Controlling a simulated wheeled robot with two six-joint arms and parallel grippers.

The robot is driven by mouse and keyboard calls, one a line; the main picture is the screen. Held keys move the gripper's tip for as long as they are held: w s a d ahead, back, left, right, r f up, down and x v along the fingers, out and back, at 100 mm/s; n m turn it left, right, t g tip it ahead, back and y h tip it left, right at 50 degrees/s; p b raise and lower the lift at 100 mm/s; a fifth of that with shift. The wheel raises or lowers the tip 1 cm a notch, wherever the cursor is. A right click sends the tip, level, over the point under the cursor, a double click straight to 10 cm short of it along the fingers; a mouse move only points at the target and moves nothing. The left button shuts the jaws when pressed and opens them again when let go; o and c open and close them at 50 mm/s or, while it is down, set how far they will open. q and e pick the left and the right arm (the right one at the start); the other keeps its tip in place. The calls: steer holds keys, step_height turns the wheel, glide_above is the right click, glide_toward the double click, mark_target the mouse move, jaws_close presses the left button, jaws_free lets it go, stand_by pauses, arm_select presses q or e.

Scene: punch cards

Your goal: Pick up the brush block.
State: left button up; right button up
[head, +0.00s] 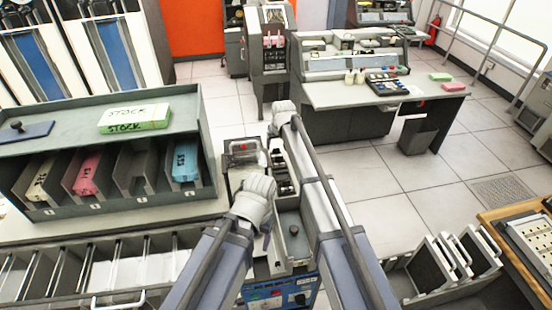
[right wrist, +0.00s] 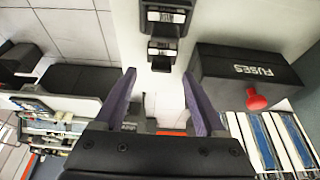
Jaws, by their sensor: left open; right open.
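My right gripper (right wrist: 160,78) is open in the right wrist view, with nothing between its two purple fingers. Just past the fingertips are small dark blocks with pale label faces (right wrist: 164,52), set on a light surface. One of them may be the brush block, but I cannot tell for sure. In the head view, dark parts (head: 286,187) sit on the machine between my arms, partly hidden by my right arm. My right gripper is mostly hidden there. My left gripper (head: 262,215) is low over the near side of that machine, its fingers barely visible.
A grey rack (head: 105,207) with coloured card decks and a green STOCK deck (head: 134,118) stands at left. A dark FUSES box (right wrist: 240,72) with a red knob (right wrist: 257,99) is close to my right gripper. A console desk (head: 385,95) stands behind; open floor lies right.

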mark_target(276, 150)
steer(key=shift+f, duration=0.1)
steer(key=b+x, duration=0.5)
steer(key=shift+s+a+f, duration=0.1)
steer(key=shift+s, duration=0.05)
jaws_close()
stand_by(0.6)
